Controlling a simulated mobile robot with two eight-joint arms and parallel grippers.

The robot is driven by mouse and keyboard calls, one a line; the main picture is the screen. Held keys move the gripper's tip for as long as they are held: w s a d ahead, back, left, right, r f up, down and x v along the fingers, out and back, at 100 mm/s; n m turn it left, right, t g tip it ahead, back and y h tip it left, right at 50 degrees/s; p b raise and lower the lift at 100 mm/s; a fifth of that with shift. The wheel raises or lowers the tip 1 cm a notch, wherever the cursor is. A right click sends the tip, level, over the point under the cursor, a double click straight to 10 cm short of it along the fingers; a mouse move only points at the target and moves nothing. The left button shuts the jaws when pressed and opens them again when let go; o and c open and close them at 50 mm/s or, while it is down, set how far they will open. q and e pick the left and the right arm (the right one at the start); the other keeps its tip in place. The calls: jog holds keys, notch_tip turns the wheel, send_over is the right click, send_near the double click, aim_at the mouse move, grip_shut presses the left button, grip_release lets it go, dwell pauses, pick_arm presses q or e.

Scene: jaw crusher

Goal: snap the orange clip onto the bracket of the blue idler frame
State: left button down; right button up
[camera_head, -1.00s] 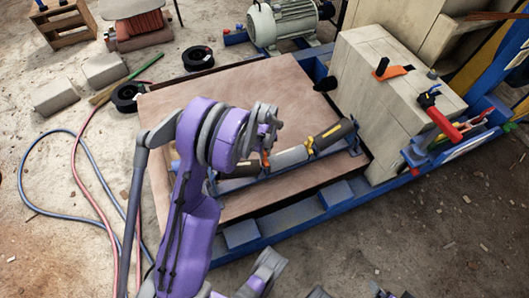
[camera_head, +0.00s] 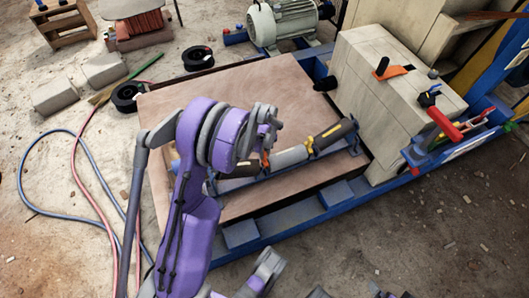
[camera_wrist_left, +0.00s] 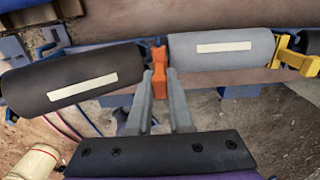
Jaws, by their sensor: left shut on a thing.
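The orange clip (camera_wrist_left: 159,74) is between the two fingers of my left gripper (camera_wrist_left: 160,80), which is shut on it. In the left wrist view it stands upright at the gap between a dark roller (camera_wrist_left: 75,75) and a grey roller (camera_wrist_left: 222,48). The clip also shows small in the head view (camera_head: 265,161), below my left wrist. The blue idler frame (camera_head: 290,168) carries the rollers on the wooden board. The bracket behind the clip is mostly hidden, so I cannot tell whether the clip is seated. My right gripper is not clearly visible.
A yellow clip (camera_wrist_left: 291,54) sits at the right end of the grey roller. The wooden board (camera_head: 230,95) has bare room behind the frame. A pale block housing (camera_head: 385,95) with a red-handled tool (camera_head: 445,122) stands at right. Hoses (camera_head: 75,180) lie at left.

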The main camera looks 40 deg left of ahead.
pick_arm(q)
jog(key=shift+f+b, duration=0.55)
jog(key=shift+f, duration=0.4)
jog(key=c, duration=0.7)
grip_release()
jog(key=shift+r, duration=0.1)
jog(key=shift+c, duration=0.2)
notch_tip(320, 180, up, 11)
jog(key=p, duration=0.3)
